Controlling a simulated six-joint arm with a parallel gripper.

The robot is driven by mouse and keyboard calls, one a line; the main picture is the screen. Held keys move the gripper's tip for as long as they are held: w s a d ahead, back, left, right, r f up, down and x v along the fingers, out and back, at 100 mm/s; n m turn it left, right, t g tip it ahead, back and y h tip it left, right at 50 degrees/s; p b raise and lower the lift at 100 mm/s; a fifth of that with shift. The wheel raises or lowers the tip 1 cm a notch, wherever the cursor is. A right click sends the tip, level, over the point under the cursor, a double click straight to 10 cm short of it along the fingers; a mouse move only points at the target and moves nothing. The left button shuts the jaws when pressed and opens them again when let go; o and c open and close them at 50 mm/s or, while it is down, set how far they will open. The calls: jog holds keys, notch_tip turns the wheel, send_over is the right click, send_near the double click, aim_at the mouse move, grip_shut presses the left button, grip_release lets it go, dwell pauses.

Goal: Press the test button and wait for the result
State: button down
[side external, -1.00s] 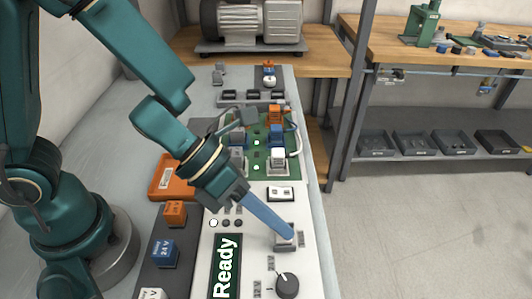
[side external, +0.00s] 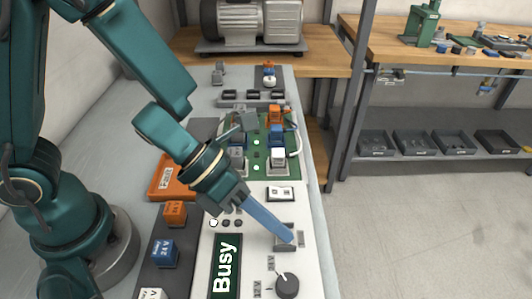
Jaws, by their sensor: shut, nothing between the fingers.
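My gripper (side external: 291,238) is shut and empty. Its blue fingers point down to the right, with the tips at the grey test button (side external: 284,246) on the white panel (side external: 311,262). The fingers cover part of the button, and the tips appear to touch it. The display (side external: 225,266) to the left of the button reads "Busy" in white letters on dark green. Small round indicators (side external: 226,223) sit above the display, the leftmost one white.
A black knob (side external: 287,285) is just below the button. A green circuit board (side external: 257,152) with orange, blue and white blocks lies beyond. An orange tray (side external: 168,182) and a blue 24 V block (side external: 164,253) are at left. A compressor motor (side external: 250,22) stands behind.

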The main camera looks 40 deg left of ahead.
aim_at(275, 238)
jog(key=shift+r, duration=0.9)
notch_tip(275, 238, up, 5)
dwell(0.5)
jog(key=shift+w+a, duration=0.1)
dwell(0.4)
